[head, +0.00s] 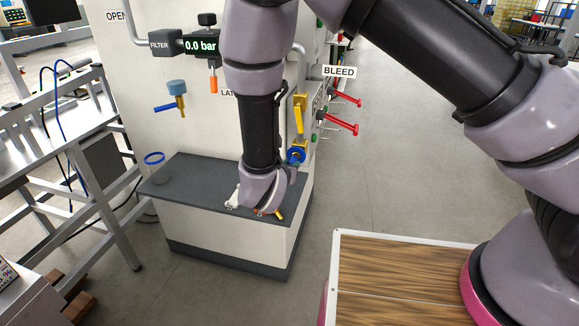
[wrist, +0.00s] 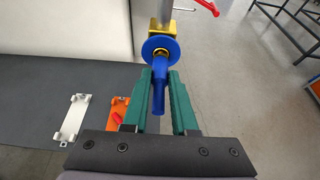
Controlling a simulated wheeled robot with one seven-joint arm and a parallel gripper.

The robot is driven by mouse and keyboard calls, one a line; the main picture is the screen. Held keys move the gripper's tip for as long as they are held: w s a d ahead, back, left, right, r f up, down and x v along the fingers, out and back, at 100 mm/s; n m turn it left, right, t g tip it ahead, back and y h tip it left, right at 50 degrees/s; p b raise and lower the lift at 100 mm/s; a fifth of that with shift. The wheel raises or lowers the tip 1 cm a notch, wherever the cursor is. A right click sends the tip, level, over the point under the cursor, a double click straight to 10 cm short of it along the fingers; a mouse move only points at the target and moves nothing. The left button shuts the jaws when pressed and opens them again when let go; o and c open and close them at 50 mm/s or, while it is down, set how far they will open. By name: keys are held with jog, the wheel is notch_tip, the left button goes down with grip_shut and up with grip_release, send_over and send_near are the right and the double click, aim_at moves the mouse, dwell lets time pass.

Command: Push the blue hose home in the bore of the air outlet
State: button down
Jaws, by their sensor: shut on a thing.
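In the wrist view, my gripper (wrist: 163,78) has its green jaws shut on the blue hose (wrist: 160,90), with one jaw on each side. The far end of the hose points at the blue disc (wrist: 147,46) and brass ring of the air outlet. The hose end overlaps the lower part of the ring, and I cannot tell whether it is inside the bore or just in front of it. In the head view, the outlet's blue disc (head: 296,156) shows just right of my arm, below a yellow lever (head: 298,118). My wrist hides the jaws and hose there.
A dark grey shelf (head: 195,182) lies below the outlet. A white bracket (wrist: 75,117) and an orange bracket (wrist: 118,112) lie on it. A clear cup with a blue rim (head: 155,159) stands at its left. Red levers (head: 342,124) stick out at the panel's right side.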

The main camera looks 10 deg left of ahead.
jog(key=c, duration=0.6)
grip_release()
jog(key=shift+s, duration=0.1)
jog(key=v, duration=1)
jog(key=shift+s+r, duration=0.1)
jog(key=shift+s, duration=0.25)
